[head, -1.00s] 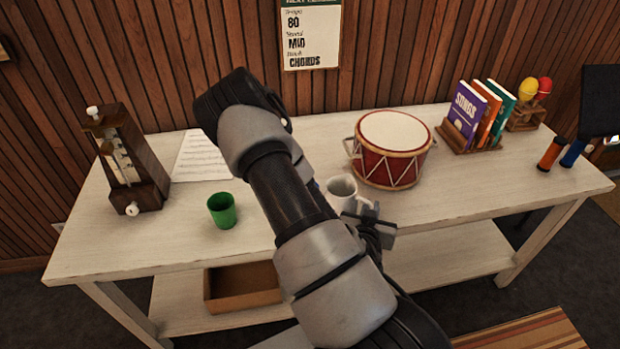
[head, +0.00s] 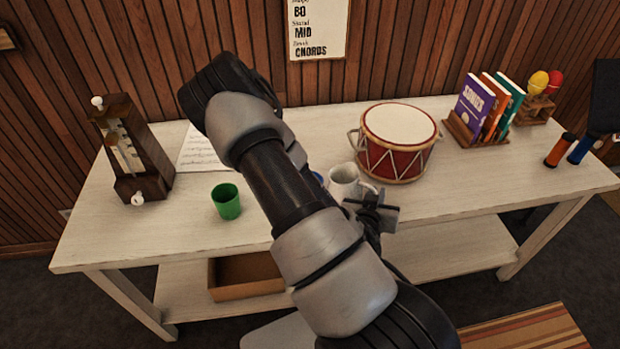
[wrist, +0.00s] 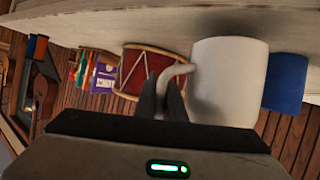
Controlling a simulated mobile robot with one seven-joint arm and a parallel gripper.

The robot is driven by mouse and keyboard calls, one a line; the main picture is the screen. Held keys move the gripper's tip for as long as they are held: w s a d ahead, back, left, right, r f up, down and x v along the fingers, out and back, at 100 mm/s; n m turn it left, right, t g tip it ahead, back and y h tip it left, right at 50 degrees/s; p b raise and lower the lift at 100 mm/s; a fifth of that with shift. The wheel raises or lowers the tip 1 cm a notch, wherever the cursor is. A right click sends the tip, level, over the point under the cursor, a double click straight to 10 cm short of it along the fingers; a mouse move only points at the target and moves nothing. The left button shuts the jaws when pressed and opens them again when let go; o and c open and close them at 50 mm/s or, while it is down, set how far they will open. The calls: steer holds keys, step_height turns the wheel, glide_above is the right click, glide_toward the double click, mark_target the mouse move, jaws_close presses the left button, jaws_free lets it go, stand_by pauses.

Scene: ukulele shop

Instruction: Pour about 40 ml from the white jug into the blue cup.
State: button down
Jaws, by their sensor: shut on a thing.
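The white jug (head: 342,180) is near the middle of the table, left of the drum. My gripper (head: 368,203) is shut on the jug's handle; the wrist view shows the fingers (wrist: 162,95) around the handle beside the jug body (wrist: 228,75). The jug looks upright. I cannot tell whether its base touches the table. The blue cup (wrist: 284,82) shows just past the jug in the wrist view, partly hidden by it. In the head view only a sliver of the blue cup (head: 318,178) shows between my arm and the jug.
A red drum (head: 398,160) stands close behind and right of the jug. A green cup (head: 226,201), a metronome (head: 128,150) and a music sheet (head: 200,152) are at the left. Books (head: 488,105) in a rack stand at the right. The front right tabletop is clear.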

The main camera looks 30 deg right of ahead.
mark_target(353, 167)
steer(key=w+a+r+n+g+p, duration=0.1)
steer(key=r, duration=0.2)
steer(key=w+a+r+n+g+h+p, duration=0.1)
steer(key=r+n+p, duration=0.1)
steer(key=r, duration=0.1)
steer(key=w+r+n+g+h+p, duration=0.1)
steer(key=w+r+n, duration=0.1)
steer(key=r, duration=0.1)
steer(key=shift+w+a, duration=0.1)
steer(key=shift+a, duration=0.3)
steer(key=shift+w+a+r+n+g+h+p, duration=0.25)
steer(key=shift+w+n+g+h+p, duration=0.1)
steer(key=shift+n+g+h, duration=0.2)
steer(key=shift+w+a+r+n+h+p, duration=0.1)
steer(key=shift+w+r+n+h+p, duration=0.15)
steer(key=shift+r, duration=0.25)
steer(key=shift+w+a+r+n+p, duration=0.15)
steer(key=shift+r+n, duration=0.15)
steer(key=shift+r, duration=0.15)
steer(key=shift+f+g+b, duration=0.1)
steer(key=shift+g+b, duration=0.2)
steer(key=shift+g, duration=0.05)
steer(key=shift+w+a+n+h, duration=0.2)
steer(key=shift+w+n+h, duration=0.1)
steer(key=shift+n, duration=0.1)
steer(key=shift+w+a+b, duration=0.1)
steer(key=shift+b, duration=0.2)
steer(key=shift+r+n, duration=0.4)
